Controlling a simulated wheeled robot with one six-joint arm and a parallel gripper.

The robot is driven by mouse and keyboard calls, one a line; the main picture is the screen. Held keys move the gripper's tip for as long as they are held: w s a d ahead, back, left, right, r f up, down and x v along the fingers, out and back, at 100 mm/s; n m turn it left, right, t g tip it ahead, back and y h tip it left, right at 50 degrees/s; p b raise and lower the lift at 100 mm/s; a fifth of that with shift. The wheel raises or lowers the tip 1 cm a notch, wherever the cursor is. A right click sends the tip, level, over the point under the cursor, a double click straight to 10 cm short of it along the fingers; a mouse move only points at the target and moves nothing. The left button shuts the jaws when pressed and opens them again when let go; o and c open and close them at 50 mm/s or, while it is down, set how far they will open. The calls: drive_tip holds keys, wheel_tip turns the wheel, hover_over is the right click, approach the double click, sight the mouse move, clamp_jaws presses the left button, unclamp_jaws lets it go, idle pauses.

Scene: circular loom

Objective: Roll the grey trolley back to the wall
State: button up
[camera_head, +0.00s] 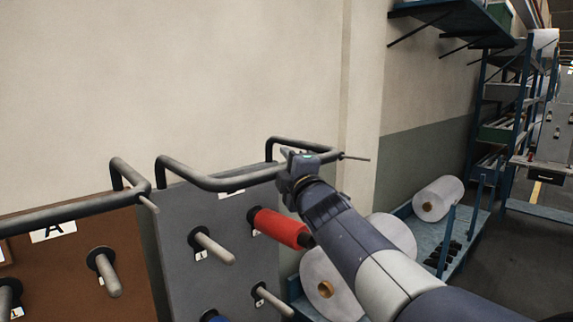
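The grey trolley (183,212) stands upright below centre, an upright grey panel with pegs and a dark tubular handle (230,183) along its top. A red spool (281,228) sits on one of its pegs, and part of a blue spool shows at the bottom edge. My gripper (299,160) is at the right part of the handle, overlapping the bar in the picture. Its fingers are small and partly hidden by the wrist, so I cannot tell whether they are closed around the bar.
A brown trolley (75,262) marked A stands close on the left. The beige wall (200,75) is behind both. White rolls (438,198) lie on a low blue rack (468,232) at right, near blue shelving (520,103). Grey floor is open at far right.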

drive_tip(key=shift+f, duration=0.1)
drive_tip(key=c, duration=0.6)
clamp_jaws()
